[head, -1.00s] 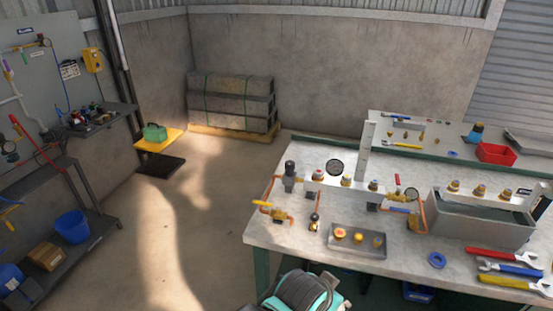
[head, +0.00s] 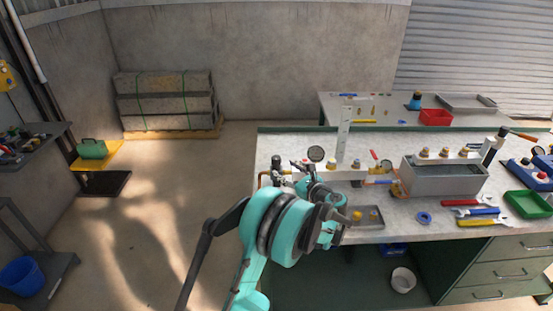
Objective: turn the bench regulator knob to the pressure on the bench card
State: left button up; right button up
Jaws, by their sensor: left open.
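The bench regulator appears to be the upright fitting with a black knob (head: 277,161) at the left end of the pipe rig on the workbench (head: 480,187). My left gripper (head: 299,168) is open and empty just right of the knob in the head view, its dark fingers pointing away from me. I cannot tell whether they touch it. A round dark-rimmed gauge (head: 316,153) is just behind the gripper. My left arm hides the front left of the bench and part of the rig. I cannot pick out a readable bench card. My right gripper is not in view.
A white post (head: 344,135) rises from the rig. A grey tank (head: 440,180) stands to its right, with wrenches (head: 478,211) and a green tray (head: 528,204) beyond. A small grey tray (head: 367,217) lies near the front edge.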

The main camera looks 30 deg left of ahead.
aim_at(279, 162)
pick_arm(q)
jog(key=shift+w+a+f+m+y, duration=0.15)
jog(key=shift+w+f+m+y, duration=0.45)
jog(key=shift+w+m, duration=0.15)
jog(key=shift+w+a+m, duration=0.1)
jog(key=shift+a+m, duration=0.05)
jog(key=shift+m, duration=0.1)
jog(key=b+x, duration=0.2)
jog(key=x, duration=0.5)
jog(key=shift+w+a+r, duration=0.1)
jog(key=shift+w+a, duration=0.05)
jog(key=c, duration=1.2)
